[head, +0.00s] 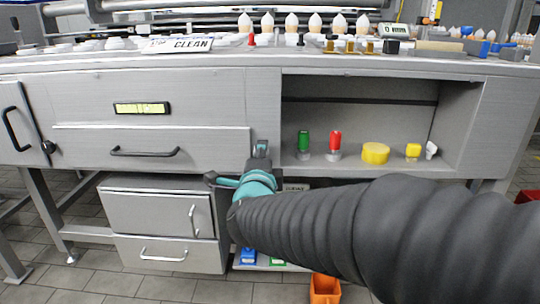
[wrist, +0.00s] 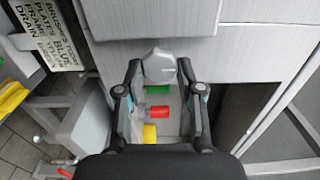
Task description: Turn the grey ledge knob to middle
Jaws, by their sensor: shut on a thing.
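The grey ledge knob (wrist: 158,64) shows in the wrist view, with a faceted top, against the grey metal front. My gripper (wrist: 160,72) has one finger on each side of it and is shut on it. In the head view my gripper (head: 261,152) is at the cabinet front, between the wide drawer and the open shelf. The knob is mostly hidden there by the gripper, and I cannot read which way it is set.
The drawer handle (head: 145,152) sticks out at left. A label plate (wrist: 50,35) is near the gripper. An orange bin (head: 325,288) stands below.

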